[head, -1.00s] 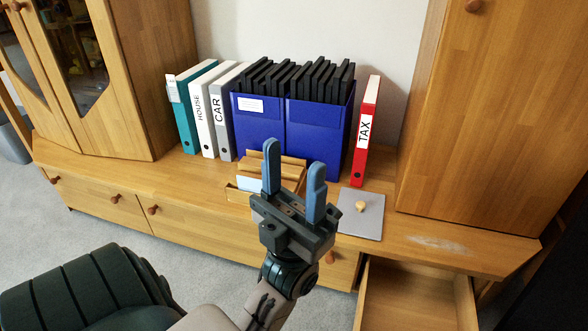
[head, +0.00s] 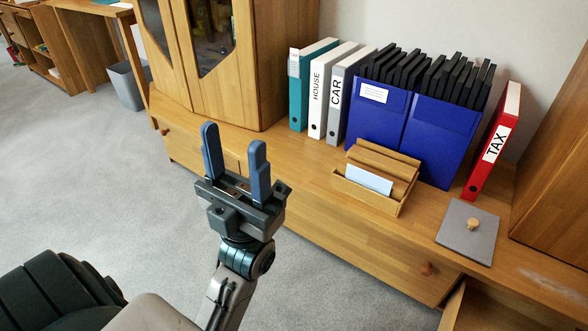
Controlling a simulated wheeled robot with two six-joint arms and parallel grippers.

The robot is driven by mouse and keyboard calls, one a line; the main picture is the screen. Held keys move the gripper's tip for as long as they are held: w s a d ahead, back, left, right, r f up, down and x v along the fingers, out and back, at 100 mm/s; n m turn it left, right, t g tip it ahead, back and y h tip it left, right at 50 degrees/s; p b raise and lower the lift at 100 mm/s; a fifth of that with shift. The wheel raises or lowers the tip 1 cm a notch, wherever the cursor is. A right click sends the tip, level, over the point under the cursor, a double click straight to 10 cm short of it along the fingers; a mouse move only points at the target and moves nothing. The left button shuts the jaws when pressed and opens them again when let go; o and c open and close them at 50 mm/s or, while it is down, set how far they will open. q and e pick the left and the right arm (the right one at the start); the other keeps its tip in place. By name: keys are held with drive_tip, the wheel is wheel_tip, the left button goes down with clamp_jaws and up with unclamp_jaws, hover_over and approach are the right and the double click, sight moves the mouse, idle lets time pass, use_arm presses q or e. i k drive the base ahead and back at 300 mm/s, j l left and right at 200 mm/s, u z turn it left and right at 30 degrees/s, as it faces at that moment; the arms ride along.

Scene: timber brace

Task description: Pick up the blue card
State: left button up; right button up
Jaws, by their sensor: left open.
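A pale blue card (head: 368,179) stands in a small wooden holder (head: 398,206) on the low wooden cabinet, in front of the blue file boxes. My left gripper (head: 233,160) has its two blue fingers pointing up and apart, with nothing between them. In the picture it is left of the holder, over the cabinet's front and the carpet, clear of the card. My right gripper is out of view.
Behind the holder stand blue file boxes (head: 442,130), teal, white and grey binders, and a red TAX binder (head: 493,142). A grey plate with a knob (head: 468,232) lies to the right. A drawer (head: 490,308) is open at the lower right. Carpet is free at left.

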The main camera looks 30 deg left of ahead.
sight(383, 186)
drive_tip(key=j+u, duration=0.15)
drive_tip(key=u, duration=0.25)
drive_tip(key=i+j+z, duration=0.85)
drive_tip(key=j+z, duration=0.2)
